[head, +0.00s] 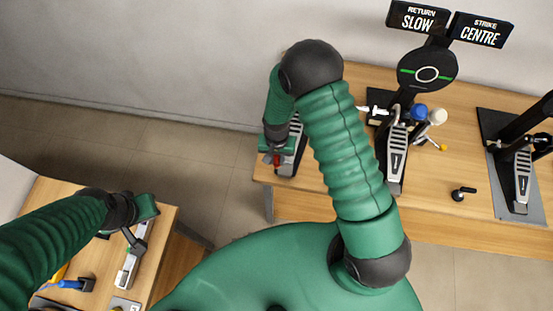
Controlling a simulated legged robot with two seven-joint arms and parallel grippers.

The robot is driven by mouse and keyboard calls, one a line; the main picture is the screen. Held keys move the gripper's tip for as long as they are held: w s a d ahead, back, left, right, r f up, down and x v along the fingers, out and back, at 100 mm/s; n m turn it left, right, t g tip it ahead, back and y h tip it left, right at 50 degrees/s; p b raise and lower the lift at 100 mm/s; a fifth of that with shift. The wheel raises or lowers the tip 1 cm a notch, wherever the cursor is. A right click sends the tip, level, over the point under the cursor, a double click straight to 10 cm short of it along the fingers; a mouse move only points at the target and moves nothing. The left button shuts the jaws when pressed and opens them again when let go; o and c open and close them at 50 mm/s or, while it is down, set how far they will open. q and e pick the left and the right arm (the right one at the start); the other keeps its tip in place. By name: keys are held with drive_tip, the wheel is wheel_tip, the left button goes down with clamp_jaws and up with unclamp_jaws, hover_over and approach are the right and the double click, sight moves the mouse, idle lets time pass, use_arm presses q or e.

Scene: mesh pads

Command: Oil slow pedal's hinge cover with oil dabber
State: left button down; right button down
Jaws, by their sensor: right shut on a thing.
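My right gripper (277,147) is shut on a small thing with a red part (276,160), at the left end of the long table. Most of the held thing is hidden, so I cannot tell if it is the oil dabber. A left pedal (291,158) stands right beside this gripper; I cannot tell if they touch. A middle pedal (396,160) and a right pedal (521,180) stand further right. Their hinge covers are too small to make out. My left gripper (143,212) is over the side table; its jaws are unclear.
A RETURN SLOW sign (417,18) and a STRIKE CENTRE sign (481,29) top a round black pad (428,74) behind the middle pedal. A small black object (461,194) lies on the long table (335,205). The side table (165,225) holds a blue-handled tool (68,284).

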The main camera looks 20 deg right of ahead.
wheel_tip(320, 180, up, 2)
drive_tip(key=shift+d+p, duration=0.15)
drive_tip(key=shift+p, duration=0.35)
drive_tip(key=shift+w+d+r+p, duration=0.1)
drive_tip(key=shift+d+r+p, duration=0.15)
drive_tip(key=shift+r+p, duration=0.2)
drive_tip(key=shift+a, duration=0.25)
